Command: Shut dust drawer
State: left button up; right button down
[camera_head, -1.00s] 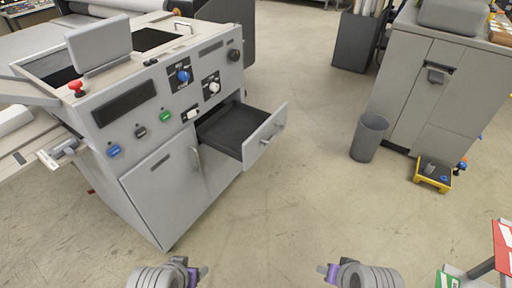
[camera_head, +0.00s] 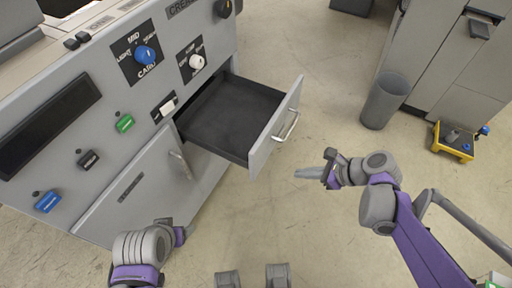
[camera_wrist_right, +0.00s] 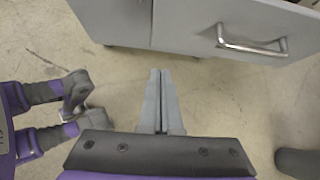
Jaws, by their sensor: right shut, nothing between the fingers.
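The dust drawer (camera_head: 228,116) is pulled out of the grey machine's front, its dark inside showing. Its grey front panel (camera_head: 275,128) carries a metal bar handle (camera_head: 287,126). In the right wrist view the handle (camera_wrist_right: 252,46) shows at the upper right, ahead of the fingers. My right gripper (camera_head: 298,173) is shut and empty, just below and right of the drawer front, apart from the handle; its closed fingers also show in the wrist view (camera_wrist_right: 160,78). My left gripper (camera_head: 188,232) is at the lower left, below the cabinet door; its fingers are too unclear to judge.
The machine's panel (camera_head: 110,110) has knobs and coloured buttons above a cabinet door (camera_head: 140,195). A grey bin (camera_head: 385,100) and a yellow wheeled platform (camera_head: 453,143) stand at the right beside a grey cabinet (camera_head: 425,55). Floor in front of the drawer is clear.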

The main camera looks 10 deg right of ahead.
jog(key=b, duration=0.3)
send_near(258, 167)
notch_tip(258, 167, down, 3)
jog(key=shift+m, duration=0.3)
jog(key=shift+w+a+f, duration=0.1)
jog(key=shift+w+a, duration=0.45)
jog(key=shift+a, duration=0.4)
jog(key=shift+w+a+f, duration=0.1)
jog(key=shift+w+a, duration=0.4)
jog(key=shift+a, duration=0.45)
jog(key=w+a, duration=0.5)
jog(key=a, duration=0.3)
jog(key=w+a, duration=0.6)
jog(key=a, duration=0.2)
jog(key=w+a, duration=0.5)
jog(key=a, duration=0.3)
jog(key=shift+w+a+b, duration=0.1)
jog(key=shift+w+b, duration=0.05)
jog(key=shift+b, duration=0.2)
jog(key=shift+w+a+r, duration=0.1)
jog(key=shift+a+r, duration=0.05)
